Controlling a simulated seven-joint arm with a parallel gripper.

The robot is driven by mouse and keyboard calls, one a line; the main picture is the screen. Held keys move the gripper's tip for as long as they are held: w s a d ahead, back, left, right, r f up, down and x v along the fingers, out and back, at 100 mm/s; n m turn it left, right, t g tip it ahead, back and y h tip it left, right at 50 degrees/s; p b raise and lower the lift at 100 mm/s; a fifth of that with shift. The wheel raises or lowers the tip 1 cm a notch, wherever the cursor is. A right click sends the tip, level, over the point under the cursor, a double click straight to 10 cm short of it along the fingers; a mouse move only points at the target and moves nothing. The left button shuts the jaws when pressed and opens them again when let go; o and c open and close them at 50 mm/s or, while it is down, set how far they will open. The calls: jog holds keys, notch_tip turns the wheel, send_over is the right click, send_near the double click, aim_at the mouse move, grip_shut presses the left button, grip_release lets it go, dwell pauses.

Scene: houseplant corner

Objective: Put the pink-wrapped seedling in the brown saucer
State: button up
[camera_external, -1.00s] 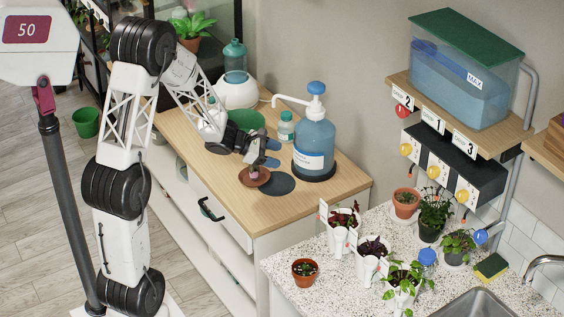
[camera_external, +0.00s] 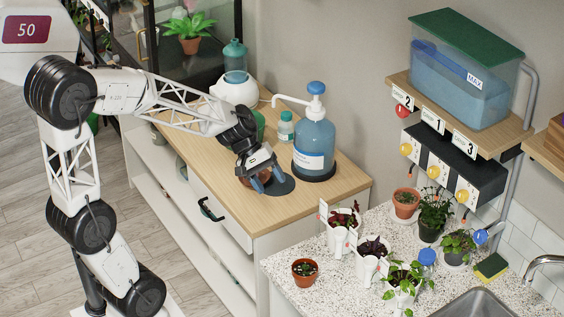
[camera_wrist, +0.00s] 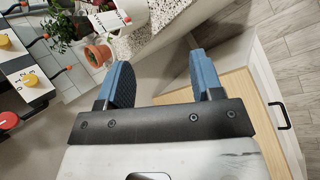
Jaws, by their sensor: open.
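The brown saucer (camera_external: 245,182) lies on the wooden cabinet top, mostly hidden behind my gripper in the outside view. My gripper (camera_external: 267,179) is over the saucer area, its blue fingers apart. In the wrist view, my gripper (camera_wrist: 165,80) is open, with nothing held between its fingers. I cannot make out the pink-wrapped seedling now; the gripper may hide it at the saucer.
A dark round mat (camera_external: 284,186) lies beside the gripper. A blue pump bottle (camera_external: 314,145) and a small teal bottle (camera_external: 286,129) stand close behind. Several potted plants stand on the speckled counter (camera_external: 330,286). The cabinet top's front part (camera_external: 290,213) is clear.

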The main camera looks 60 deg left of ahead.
jog(key=s+d+r+m+y, duration=0.1)
jog(key=s+r+m+y, duration=0.1)
jog(key=s+m, duration=0.3)
jog(key=s+d+r+m+y, duration=0.1)
jog(key=s+r+m+y, duration=0.2)
jog(key=s+m, duration=0.3)
jog(key=s+y, duration=0.1)
jog(key=s, duration=0.4)
jog(key=shift+s+d+r+g+y, duration=0.3)
jog(key=shift+s+d+y, duration=0.05)
jog(key=shift+y, duration=0.05)
